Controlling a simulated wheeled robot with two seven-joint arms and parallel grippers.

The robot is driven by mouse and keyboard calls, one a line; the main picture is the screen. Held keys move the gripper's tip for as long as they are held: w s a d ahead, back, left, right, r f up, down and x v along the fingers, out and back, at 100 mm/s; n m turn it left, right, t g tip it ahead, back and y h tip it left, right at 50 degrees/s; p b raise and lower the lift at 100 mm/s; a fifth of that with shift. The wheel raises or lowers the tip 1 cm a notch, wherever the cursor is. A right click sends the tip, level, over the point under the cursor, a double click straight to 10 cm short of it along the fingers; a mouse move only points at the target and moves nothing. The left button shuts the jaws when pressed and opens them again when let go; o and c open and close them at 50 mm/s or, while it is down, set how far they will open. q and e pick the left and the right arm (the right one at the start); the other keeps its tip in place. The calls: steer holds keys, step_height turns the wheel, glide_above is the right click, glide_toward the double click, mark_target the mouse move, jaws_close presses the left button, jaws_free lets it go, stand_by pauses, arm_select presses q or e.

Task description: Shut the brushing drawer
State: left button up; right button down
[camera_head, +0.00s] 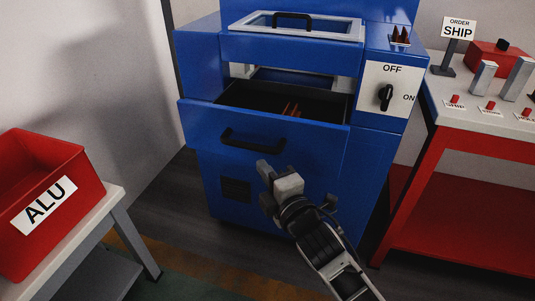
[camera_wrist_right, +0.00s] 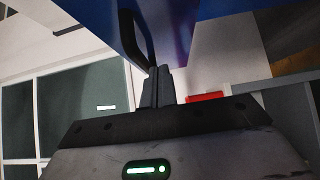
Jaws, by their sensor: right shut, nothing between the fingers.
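The brushing drawer (camera_head: 268,120) is pulled out from the blue machine (camera_head: 290,185). Its dark inside shows, with a few brown pointed pieces in it. A black bar handle (camera_head: 252,140) is on its front; a dark handle also shows in the right wrist view (camera_wrist_right: 133,40). My right gripper (camera_head: 265,167) is shut and empty, just below and slightly right of the handle in the head view. In the right wrist view its fingers (camera_wrist_right: 157,86) are together near the handle's lower end. I cannot tell whether they touch it. My left gripper is not in view.
A framed lid with a handle (camera_head: 293,22) is above the drawer. An OFF/ON switch (camera_head: 386,96) is at the right. A red ALU bin (camera_head: 45,205) stands on a table at the left. A red and white bench (camera_head: 480,125) stands at the right.

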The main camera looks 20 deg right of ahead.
steer(key=w, duration=0.2)
steer(key=w+d, duration=0.1)
steer(key=w, duration=0.1)
steer(key=shift+w, duration=0.1)
steer(key=shift+w+d, duration=0.45)
steer(key=shift+w, duration=0.05)
